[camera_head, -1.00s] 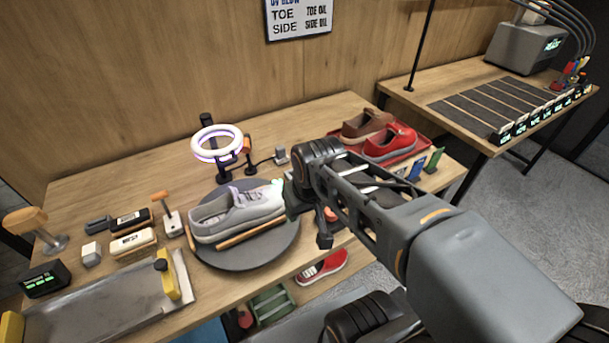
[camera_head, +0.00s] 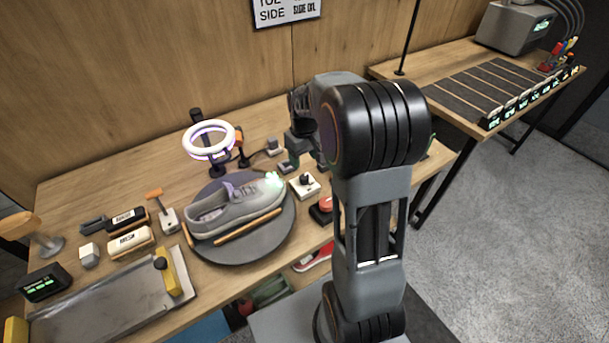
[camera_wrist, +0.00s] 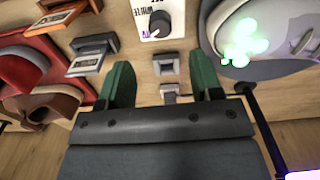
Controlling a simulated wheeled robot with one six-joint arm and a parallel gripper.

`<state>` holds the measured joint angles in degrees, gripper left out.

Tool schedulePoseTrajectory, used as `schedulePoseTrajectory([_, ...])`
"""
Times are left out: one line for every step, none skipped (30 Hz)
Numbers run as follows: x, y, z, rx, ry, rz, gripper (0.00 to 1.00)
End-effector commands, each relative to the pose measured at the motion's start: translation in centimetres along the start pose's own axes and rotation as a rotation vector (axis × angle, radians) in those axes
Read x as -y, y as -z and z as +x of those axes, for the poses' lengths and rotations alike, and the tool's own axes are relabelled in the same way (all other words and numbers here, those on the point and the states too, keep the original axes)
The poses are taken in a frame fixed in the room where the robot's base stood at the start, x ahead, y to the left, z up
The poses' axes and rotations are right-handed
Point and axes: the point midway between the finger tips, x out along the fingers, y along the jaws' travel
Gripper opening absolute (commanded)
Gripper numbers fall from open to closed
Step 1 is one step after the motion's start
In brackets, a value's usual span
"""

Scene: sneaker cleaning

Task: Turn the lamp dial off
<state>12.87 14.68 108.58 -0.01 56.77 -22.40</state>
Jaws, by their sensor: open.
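The lamp dial is a black knob on a small white box (camera_head: 304,186), on the table just right of the turntable. In the wrist view the dial (camera_wrist: 158,22) shows at the top centre, ahead of my fingertips and apart from them. The ring lamp (camera_head: 208,153) is lit white-purple behind the shoe. My gripper (camera_head: 304,162) is open and empty, with green fingers pointing down just behind the dial box. In the wrist view both fingers of the gripper (camera_wrist: 162,76) stand apart over the table, with grey blocks between and beyond them.
A grey sneaker (camera_head: 225,215) with a green glow at its toe lies on the round turntable (camera_head: 250,250), left of the dial.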

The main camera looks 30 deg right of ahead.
Motion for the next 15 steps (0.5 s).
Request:
schedulePoseTrajectory([0.0, -0.1, 1.1, 0.005, 0.002, 0.001, 0.59])
schedulePoseTrajectory([0.0, -0.1, 1.6, 0.005, 0.002, 0.001, 0.59])
schedulePoseTrajectory([0.0, -0.1, 2.4, 0.004, 0.002, 0.001, 0.59])
schedulePoseTrajectory([0.0, -0.1, 2.9, 0.004, 0.002, 0.001, 0.59])
schedulePoseTrajectory([0.0, -0.1, 3.5, 0.004, 0.002, 0.001, 0.59])
schedulePoseTrajectory([0.0, -0.1, 4.2, 0.005, 0.002, 0.001, 0.59])
schedulePoseTrajectory([0.0, -0.1, 4.6, 0.003, 0.001, 0.001, 0.59])
schedulePoseTrajectory([0.0, -0.1, 5.1, 0.004, 0.002, 0.001, 0.59])
schedulePoseTrajectory([0.0, -0.1, 5.7, 0.003, 0.001, 0.001, 0.59])
schedulePoseTrajectory([0.0, -0.1, 6.0, 0.003, 0.001, 0.001, 0.59])
schedulePoseTrajectory([0.0, -0.1, 6.4, 0.002, 0.001, 0.001, 0.59])
schedulePoseTrajectory([0.0, -0.1, 6.9, 0.003, 0.001, 0.001, 0.59])
schedulePoseTrajectory([0.0, -0.1, 7.1, 0.003, 0.001, 0.001, 0.59])
schedulePoseTrajectory([0.0, -0.1, 7.4, 0.002, 0.001, 0.001, 0.59])
schedulePoseTrajectory([0.0, 0.0, 7.7, 0.001, 0.000, 0.001, 0.59])
